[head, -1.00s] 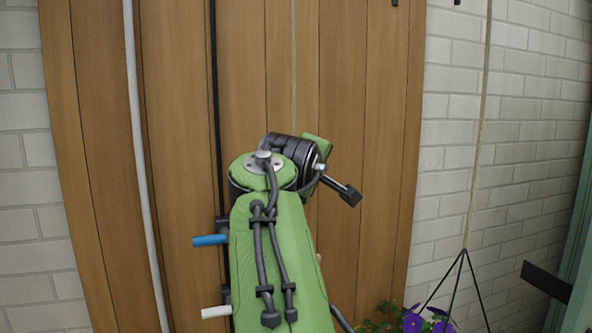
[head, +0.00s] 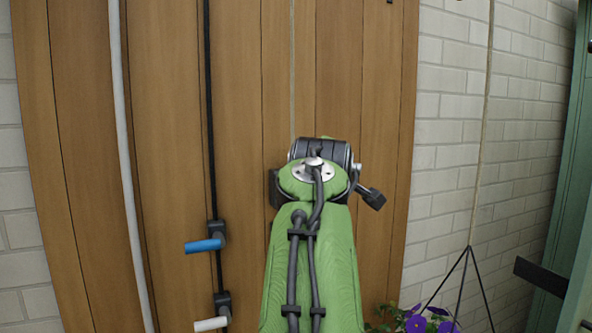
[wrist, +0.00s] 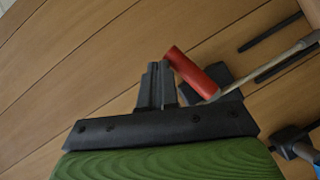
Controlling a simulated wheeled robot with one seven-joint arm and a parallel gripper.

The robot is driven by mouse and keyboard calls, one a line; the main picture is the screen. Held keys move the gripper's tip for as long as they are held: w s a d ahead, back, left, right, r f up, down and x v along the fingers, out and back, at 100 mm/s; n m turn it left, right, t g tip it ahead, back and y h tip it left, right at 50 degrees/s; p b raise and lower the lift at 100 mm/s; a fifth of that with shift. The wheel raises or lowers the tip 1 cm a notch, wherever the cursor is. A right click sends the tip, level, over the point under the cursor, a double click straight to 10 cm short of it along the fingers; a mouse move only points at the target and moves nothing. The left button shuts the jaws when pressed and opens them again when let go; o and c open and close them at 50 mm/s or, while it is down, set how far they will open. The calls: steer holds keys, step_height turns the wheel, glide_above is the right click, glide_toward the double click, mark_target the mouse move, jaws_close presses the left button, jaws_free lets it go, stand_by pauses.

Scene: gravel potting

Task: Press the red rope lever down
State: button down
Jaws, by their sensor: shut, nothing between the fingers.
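The red lever (wrist: 190,71) shows in the wrist view as a red cylinder on a dark mount (wrist: 217,78), just right of my gripper's fingertips. My gripper (wrist: 158,82) is shut and empty. Its fingers lie beside the near end of the red lever in the picture; I cannot tell whether they touch it. A pale rope (wrist: 268,65) runs from near the lever's mount toward the upper right. In the head view my green arm hides the red lever and my gripper.
A blue lever (head: 204,245) and a white lever (head: 211,324) sit on the wooden wall (head: 170,150) left of my arm. A hanging pot with purple flowers (head: 416,324) is at lower right. A green post (head: 567,220) with a dark bar stands at far right.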

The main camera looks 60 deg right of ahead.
steer(key=shift+s+d+f, duration=0.1)
steer(key=shift+d+f, duration=0.05)
steer(key=shift+f, duration=0.2)
steer(key=shift+s+d+f, duration=0.1)
steer(key=shift+d+f, duration=0.05)
stand_by(0.6)
steer(key=s+a+r+p, duration=0.3)
steer(key=s+a+r, duration=0.3)
steer(key=r, duration=0.3)
steer(key=shift+s+a+r, duration=0.2)
steer(key=shift+a+r, duration=0.05)
steer(key=shift+a, duration=0.05)
steer(key=shift+d, duration=0.1)
